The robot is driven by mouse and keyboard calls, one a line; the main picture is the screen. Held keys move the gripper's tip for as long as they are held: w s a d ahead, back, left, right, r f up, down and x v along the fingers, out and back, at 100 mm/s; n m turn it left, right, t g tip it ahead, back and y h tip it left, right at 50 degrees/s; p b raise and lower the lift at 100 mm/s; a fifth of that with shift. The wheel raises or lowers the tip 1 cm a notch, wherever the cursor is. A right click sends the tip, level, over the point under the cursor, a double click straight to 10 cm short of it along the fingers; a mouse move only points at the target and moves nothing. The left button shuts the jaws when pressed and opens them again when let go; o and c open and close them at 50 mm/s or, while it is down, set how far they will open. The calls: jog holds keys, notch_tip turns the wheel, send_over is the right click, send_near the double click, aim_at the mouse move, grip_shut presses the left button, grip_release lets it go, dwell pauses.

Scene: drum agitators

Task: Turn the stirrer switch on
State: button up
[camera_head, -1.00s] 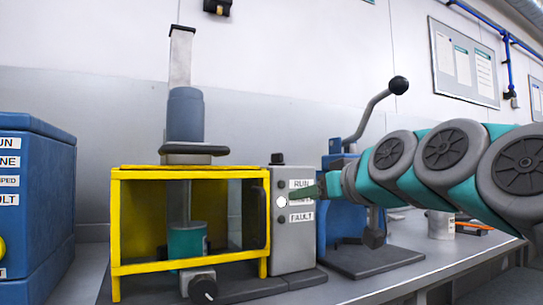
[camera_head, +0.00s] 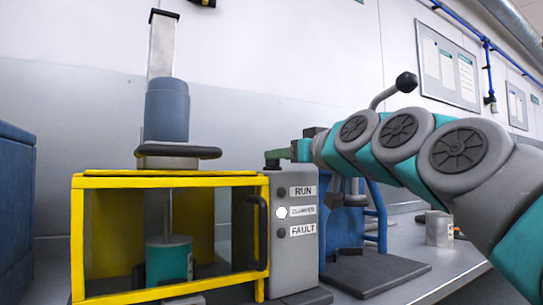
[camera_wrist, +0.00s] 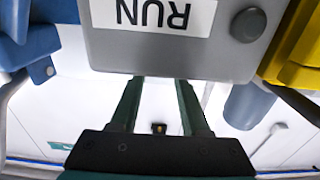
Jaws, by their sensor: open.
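The stirrer's grey control box (camera_head: 292,245) stands right of the yellow guard frame (camera_head: 170,181), with RUN, CLAMPED and FAULT labels. The lamp beside CLAMPED (camera_head: 282,212) is white; those beside RUN and FAULT are dark. A small dark switch (camera_head: 272,164) shows on the box top. My gripper (camera_head: 284,154) is at the box's top edge, right beside the switch; I cannot tell whether they touch. In the wrist view my gripper (camera_wrist: 158,85) has two green fingers apart, nothing visible between them, tips at the edge of the box (camera_wrist: 170,52). The switch is not visible there.
A teal vessel (camera_head: 169,262) stands inside the guard, under a blue-grey stirrer motor (camera_head: 167,110). A blue stand with a lever (camera_head: 405,82) is behind my arm. A blue cabinet (camera_head: 15,190) is at far left. A can (camera_head: 439,229) stands on the bench at right.

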aim_at(272, 163)
jog(key=shift+x, duration=2.35)
jog(key=shift+f, duration=0.1)
jog(key=shift+c, duration=0.3)
grip_shut()
